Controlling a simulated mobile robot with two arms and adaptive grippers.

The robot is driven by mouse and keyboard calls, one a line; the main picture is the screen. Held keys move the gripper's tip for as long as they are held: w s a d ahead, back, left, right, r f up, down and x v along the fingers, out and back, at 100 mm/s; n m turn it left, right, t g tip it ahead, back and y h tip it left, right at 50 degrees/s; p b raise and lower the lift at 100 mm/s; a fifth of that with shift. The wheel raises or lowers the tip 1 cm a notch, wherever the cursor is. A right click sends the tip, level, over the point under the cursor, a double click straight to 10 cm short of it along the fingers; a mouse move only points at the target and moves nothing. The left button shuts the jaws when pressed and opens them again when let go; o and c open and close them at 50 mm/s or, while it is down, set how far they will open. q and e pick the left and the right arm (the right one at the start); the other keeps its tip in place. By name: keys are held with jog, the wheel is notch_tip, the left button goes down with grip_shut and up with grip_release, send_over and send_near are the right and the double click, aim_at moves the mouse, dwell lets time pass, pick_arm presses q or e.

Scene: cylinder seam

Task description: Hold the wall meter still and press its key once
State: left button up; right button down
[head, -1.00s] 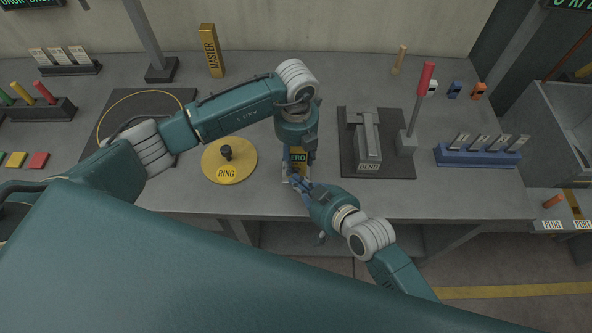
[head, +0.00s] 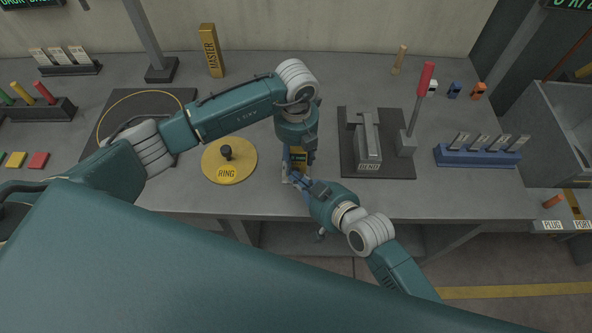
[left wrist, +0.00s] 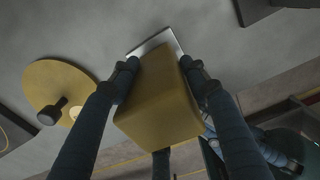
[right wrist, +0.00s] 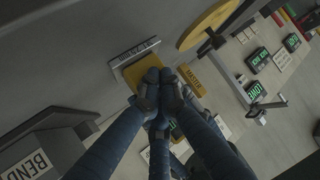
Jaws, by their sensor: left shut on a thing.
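The wall meter is a yellow block (left wrist: 155,105) on a pale plate (left wrist: 156,42).
A yellow RING disc (head: 229,170) with a black knob lies left of the meter. The BEND fixture (head: 368,150) with a red-handled lever (head: 421,95) stands to the right. A blue rack (head: 475,157) is farther right. My left forearm passes over the table between.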

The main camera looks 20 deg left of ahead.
jog(key=shift+s+d, duration=0.3)
jog(key=shift+s, duration=0.5)
jog(key=shift+s+d, duration=0.25)
jog(key=shift+s, duration=0.55)
jog(key=shift+s+d, duration=0.2)
jog(key=shift+s, duration=0.65)
jog(key=shift+s+d, duration=0.25)
jog(key=shift+s, duration=0.55)
pick_arm(q)
jog(key=o, duration=1.5)
jog(key=shift+c, duration=0.2)
notch_tip(320, 180, up, 12)
jog(key=shift+r, duration=0.1)
